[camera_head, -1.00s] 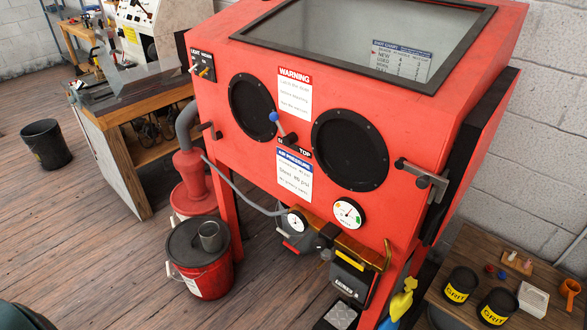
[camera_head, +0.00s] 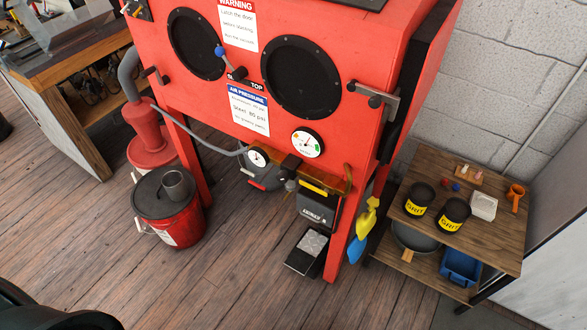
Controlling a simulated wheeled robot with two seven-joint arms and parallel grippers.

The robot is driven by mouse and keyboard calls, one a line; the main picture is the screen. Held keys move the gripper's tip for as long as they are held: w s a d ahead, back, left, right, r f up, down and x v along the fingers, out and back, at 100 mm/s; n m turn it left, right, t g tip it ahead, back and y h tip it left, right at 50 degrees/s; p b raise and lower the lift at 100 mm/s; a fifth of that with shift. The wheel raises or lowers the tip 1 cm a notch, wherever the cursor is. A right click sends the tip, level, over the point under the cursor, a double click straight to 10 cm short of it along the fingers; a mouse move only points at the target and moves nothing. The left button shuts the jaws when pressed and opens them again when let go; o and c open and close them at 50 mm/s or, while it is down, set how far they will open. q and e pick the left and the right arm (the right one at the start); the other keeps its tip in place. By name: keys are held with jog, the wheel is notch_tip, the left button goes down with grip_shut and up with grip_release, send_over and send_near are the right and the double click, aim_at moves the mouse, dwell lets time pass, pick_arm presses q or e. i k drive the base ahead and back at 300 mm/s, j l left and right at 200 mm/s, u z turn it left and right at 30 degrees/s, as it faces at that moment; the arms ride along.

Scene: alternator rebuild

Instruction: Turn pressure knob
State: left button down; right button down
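The red blasting cabinet (camera_head: 330,30) fills the upper middle of the head view. A round white pressure gauge (camera_head: 308,142) is on its lower front, right of the blue-headed AIR PRESSURE sign (camera_head: 248,108). Below the cabinet, a regulator assembly carries a second gauge (camera_head: 258,157) and a small grey knob-like part (camera_head: 291,185). This part is small, and I cannot tell for sure that it is the pressure knob. A lever with a blue ball (camera_head: 220,52) sits between the two black glove ports. Neither of my grippers is in view.
A red bucket (camera_head: 170,207) stands on the floor at left, with a grey hose (camera_head: 195,140) above it. A foot pedal (camera_head: 308,250) lies below the cabinet. A wooden shelf (camera_head: 485,235) with GRIT tins (camera_head: 453,213) stands at right. The front floor is mostly clear.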

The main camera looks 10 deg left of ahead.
aim_at(282, 177)
jog(key=i+l+u, duration=0.45)
jog(key=i, duration=0.15)
jog(key=i+l+u, duration=0.45)
jog(key=l, duration=0.2)
jog(key=j+z, duration=0.1)
jog(key=j, duration=0.35)
jog(key=j+z, duration=0.15)
jog(key=j, duration=0.35)
jog(key=k+j+z, duration=0.1)
jog(key=j, duration=0.35)
jog(key=k+j+z, duration=0.15)
jog(key=j, duration=0.3)
